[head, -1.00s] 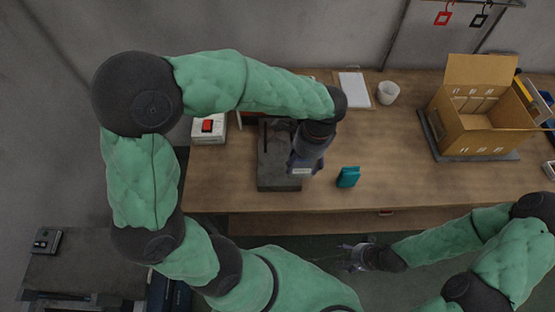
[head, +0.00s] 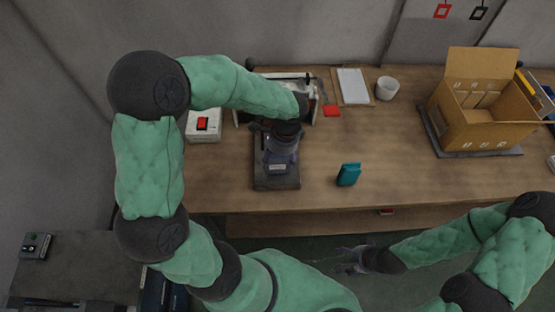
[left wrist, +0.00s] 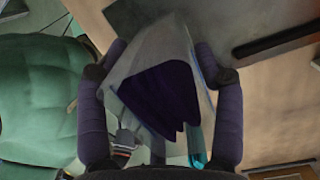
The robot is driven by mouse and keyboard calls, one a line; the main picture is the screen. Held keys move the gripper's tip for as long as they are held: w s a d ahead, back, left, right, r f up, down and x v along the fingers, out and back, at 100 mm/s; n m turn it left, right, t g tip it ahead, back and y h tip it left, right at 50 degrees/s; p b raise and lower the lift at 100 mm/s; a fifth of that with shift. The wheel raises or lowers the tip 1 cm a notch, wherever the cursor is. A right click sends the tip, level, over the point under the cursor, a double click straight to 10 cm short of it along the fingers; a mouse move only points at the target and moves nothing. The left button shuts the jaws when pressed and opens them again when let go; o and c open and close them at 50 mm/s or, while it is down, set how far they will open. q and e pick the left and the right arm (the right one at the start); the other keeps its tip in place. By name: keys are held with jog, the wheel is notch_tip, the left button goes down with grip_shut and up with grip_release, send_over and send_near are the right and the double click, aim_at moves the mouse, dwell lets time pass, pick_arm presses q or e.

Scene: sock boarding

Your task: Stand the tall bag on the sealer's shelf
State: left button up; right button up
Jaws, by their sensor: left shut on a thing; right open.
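My left gripper (head: 281,158) is above the dark shelf (head: 262,183) of the sealer (head: 243,115). In the left wrist view my left gripper (left wrist: 160,60) is shut on a clear bag (left wrist: 150,52) with a dark purple thing inside, a finger on each side. The bag is hidden behind the gripper and arm in the head view, so I cannot tell whether it touches the shelf. My right gripper (head: 350,262) is open and empty in front of the table's front edge.
A teal object (head: 348,174) stands right of the shelf. A white box with a red switch (head: 203,125) is left of the sealer.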

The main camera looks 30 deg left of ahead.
pick_arm(q)
jog(key=shift+f, duration=0.15)
jog(key=o, duration=1.1)
jog(key=r+p, duration=0.1)
jog(key=r, duration=0.2)
jog(key=d+r+p, duration=0.1)
jog(key=r, duration=0.3)
jog(key=w+r+p, duration=0.1)
jog(key=r, duration=0.2)
jog(key=shift+d+r, duration=0.15)
jog(key=shift+r, duration=0.2)
jog(key=shift+d+r+p, duration=0.1)
jog(key=shift+r+p, duration=0.25)
jog(key=shift+r, duration=0.4)
